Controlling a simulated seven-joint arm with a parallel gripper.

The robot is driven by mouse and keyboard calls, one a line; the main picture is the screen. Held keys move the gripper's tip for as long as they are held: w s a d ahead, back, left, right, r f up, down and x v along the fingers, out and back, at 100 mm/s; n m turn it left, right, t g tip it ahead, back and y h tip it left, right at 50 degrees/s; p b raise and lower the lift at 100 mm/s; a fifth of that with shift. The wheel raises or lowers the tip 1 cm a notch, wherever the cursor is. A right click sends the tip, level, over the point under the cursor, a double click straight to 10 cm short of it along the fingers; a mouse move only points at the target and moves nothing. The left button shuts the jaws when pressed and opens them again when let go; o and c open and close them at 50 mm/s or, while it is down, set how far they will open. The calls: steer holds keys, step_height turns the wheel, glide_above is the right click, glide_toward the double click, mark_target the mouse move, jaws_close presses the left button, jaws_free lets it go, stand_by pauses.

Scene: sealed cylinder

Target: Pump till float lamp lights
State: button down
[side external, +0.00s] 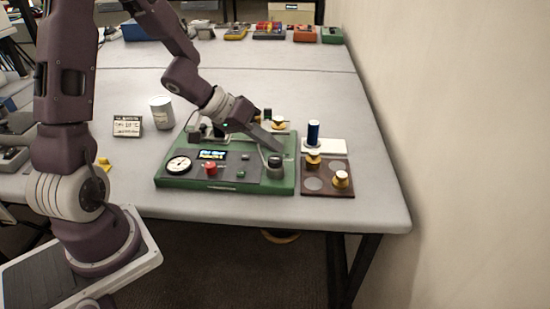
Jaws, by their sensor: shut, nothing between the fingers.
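A green device with a grey panel (226,185) stands near the table's front edge. It carries a round white dial gauge (178,165), a small lit display (212,155), a red knob (210,169) and small green buttons (241,174). A dark-topped round knob (275,168) sits at its right side. My gripper (272,148) is shut and empty, tilted down just above or behind this knob; I cannot tell whether they touch. Which part is the pump or the float lamp, and whether any lamp is lit, is too small to tell.
A dark blue cylinder (313,132) stands on a white plate (330,146) to the right. A brown tray (327,190) in front of it holds brass-coloured weights (341,179).

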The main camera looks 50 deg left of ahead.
mark_target(270, 159)
steer(key=shift+r, duration=2.35)
stand_by(1.1)
step_height(270, 159, up, 4)
steer(key=shift+f, duration=0.1)
stand_by(0.3)
steer(key=shift+f, duration=4.4)
steer(key=shift+f, duration=0.1)
steer(key=shift+f, duration=0.3)
